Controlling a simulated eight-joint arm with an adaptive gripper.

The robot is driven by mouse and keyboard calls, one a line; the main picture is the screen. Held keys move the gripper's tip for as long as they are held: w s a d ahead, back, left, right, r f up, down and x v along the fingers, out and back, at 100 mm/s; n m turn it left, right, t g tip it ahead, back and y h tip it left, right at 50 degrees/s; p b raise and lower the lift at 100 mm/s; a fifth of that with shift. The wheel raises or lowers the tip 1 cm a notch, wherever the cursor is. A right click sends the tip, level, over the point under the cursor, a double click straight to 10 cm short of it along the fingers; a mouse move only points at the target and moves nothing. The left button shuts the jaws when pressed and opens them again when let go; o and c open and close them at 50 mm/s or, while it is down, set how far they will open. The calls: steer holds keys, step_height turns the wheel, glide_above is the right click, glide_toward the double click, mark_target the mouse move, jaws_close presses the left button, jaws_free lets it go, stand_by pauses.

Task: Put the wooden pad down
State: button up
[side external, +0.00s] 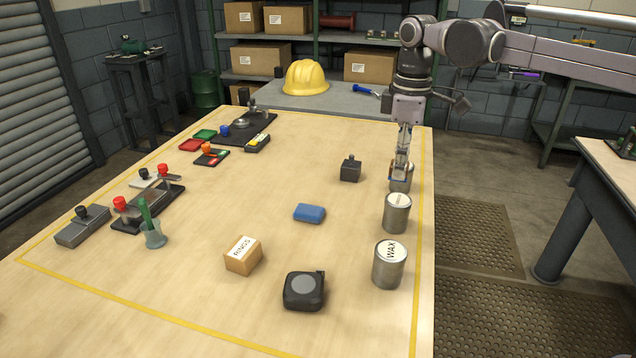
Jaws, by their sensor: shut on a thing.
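My gripper (401,174) points straight down at the right edge of the table, directly over the rearmost metal tin (401,185). It is shut on a small piece, of which only a little tan and blue shows at the fingertips; I take it to be the wooden pad. The fingers hide most of it. I cannot tell whether it touches the tin's top or hangs just above it.
Two more tins (397,213) (388,265) stand in front along the right edge. A dark block (350,169), blue block (310,213), RINGS box (243,255) and black tape measure (304,290) stand nearby. Fixtures (148,208) line the left. The table's middle (255,190) is clear.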

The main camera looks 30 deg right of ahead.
step_height(320, 180, down, 5)
steer(key=shift+w+a+r, duration=0.1)
steer(key=shift+a+r, duration=0.05)
steer(key=shift+r, duration=0.05)
glide_above(337, 250)
step_height(337, 250, down, 7)
steer(key=shift+f, duration=2.25)
steer(key=shift+f, duration=0.1)
steer(key=o, duration=1)
